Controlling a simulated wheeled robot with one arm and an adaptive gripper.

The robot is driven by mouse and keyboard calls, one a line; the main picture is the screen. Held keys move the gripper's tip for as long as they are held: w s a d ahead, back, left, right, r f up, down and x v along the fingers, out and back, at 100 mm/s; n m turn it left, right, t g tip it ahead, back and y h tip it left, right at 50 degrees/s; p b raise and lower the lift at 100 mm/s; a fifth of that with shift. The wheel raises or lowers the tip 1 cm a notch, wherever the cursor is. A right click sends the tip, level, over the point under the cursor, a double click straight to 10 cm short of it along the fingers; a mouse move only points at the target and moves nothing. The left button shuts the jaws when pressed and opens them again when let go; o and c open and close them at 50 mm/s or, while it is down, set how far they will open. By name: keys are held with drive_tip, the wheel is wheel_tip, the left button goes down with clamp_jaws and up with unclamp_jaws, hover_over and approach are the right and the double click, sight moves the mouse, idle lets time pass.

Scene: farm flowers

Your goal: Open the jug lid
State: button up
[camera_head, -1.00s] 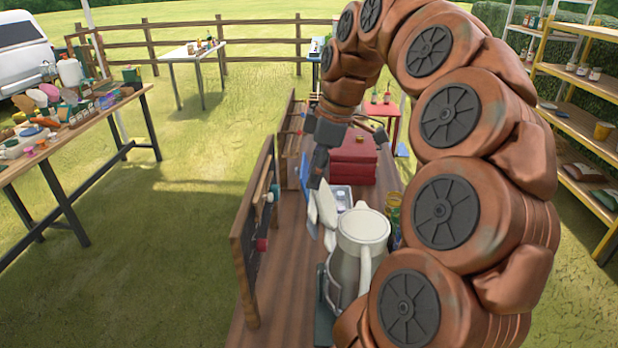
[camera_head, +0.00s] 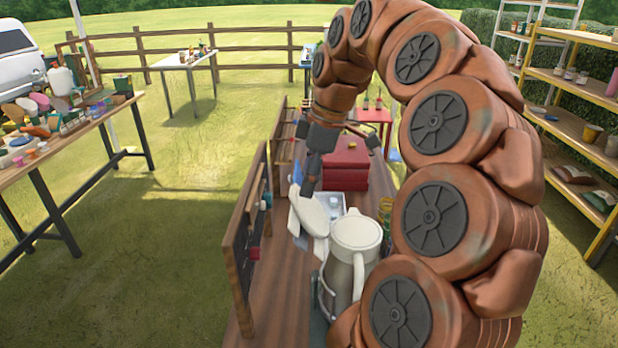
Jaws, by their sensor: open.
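The grey-white jug (camera_head: 343,272) stands on the wooden table, its lower part and right side partly hidden by my arm. Its handle (camera_head: 358,275) faces the camera. A pale round top (camera_head: 356,232) shows on it; I cannot tell if this is its mouth or a cover. A white disc-like piece (camera_head: 311,216), apparently the lid, is tilted up at the jug's far left side. My gripper (camera_head: 338,158) is open, with dark fingers spread. Its lower left finger reaches down to the white piece and seems to touch or overlap it.
A wooden board (camera_head: 246,240) stands along the table's left edge. Red boxes (camera_head: 346,163) are stacked behind the jug, and a pale tray (camera_head: 330,203) lies between them. Cans (camera_head: 386,212) stand to the jug's right.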

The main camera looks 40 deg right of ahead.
drive_tip(key=v, duration=0.7)
idle(0.6)
drive_tip(key=s+a+f+m+g, duration=0.15)
drive_tip(key=a+f, duration=0.25)
drive_tip(key=a, duration=0.5)
drive_tip(key=s+a+f+m+g, duration=0.1)
drive_tip(key=s+a+f, duration=0.1)
drive_tip(key=a+f, duration=0.5)
drive_tip(key=s+a+f+m+h, duration=0.1)
drive_tip(key=s+a+f+m, duration=0.2)
drive_tip(key=s+f, duration=0.3)
drive_tip(key=s+a+f+m+g+h, duration=0.1)
drive_tip(key=s+a+f+m, duration=0.2)
drive_tip(key=s+a+f, duration=0.2)
drive_tip(key=s+f, duration=0.1)
drive_tip(key=s, duration=0.2)
drive_tip(key=shift+a, duration=0.2)
